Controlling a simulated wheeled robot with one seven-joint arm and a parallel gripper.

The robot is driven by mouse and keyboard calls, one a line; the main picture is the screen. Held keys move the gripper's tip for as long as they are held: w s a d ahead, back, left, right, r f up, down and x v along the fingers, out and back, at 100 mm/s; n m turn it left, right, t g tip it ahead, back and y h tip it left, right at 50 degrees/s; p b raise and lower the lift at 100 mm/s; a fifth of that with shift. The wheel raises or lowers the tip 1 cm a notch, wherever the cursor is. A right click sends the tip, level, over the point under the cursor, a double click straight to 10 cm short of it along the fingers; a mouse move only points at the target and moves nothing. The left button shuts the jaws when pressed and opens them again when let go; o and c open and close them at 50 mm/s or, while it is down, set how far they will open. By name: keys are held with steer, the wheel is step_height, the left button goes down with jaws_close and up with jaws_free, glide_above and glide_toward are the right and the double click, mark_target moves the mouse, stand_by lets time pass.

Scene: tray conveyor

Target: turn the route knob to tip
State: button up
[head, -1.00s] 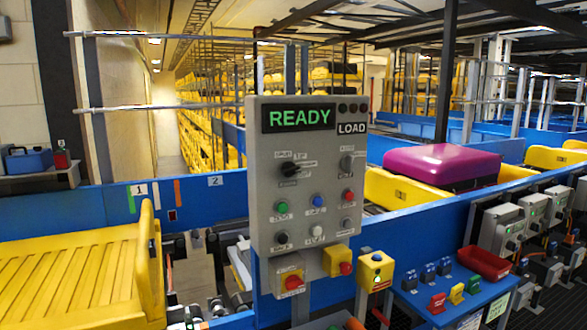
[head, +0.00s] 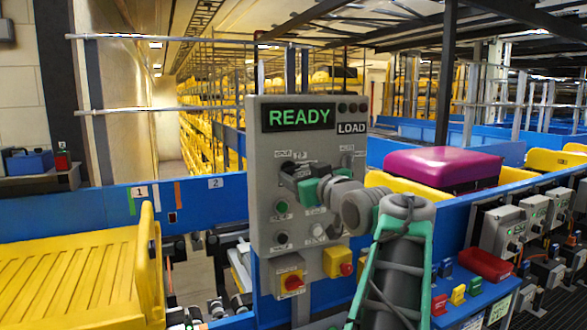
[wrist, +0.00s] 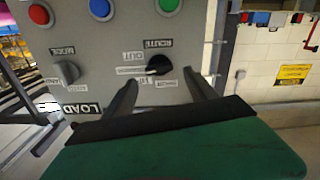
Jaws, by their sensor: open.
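The route knob (wrist: 158,65) is a black rotary knob on the grey control panel (head: 262,215), with small labels around it, one reading ROUTE. In the wrist view, its pale pointer mark faces left. The small position labels are too blurred to read surely. My gripper (wrist: 160,77) is open, its two dark fingers on either side of the knob's position and pointing at the panel. The fingers look apart from the knob; whether they reach around it cannot be told. In the head view, my gripper (head: 297,178) covers most of the knob.
The panel display (head: 298,117) reads READY in green, with a LOAD label beside it. Several buttons sit near the knob, and a second knob (wrist: 67,72) is close by. A yellow tray (head: 75,275) stands left.

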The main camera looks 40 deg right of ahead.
mark_target(292, 169)
steer(key=x, duration=0.4)
steer(key=shift+w+p, duration=0.15)
steer(key=shift+p, duration=0.25)
steer(key=c, duration=1.4)
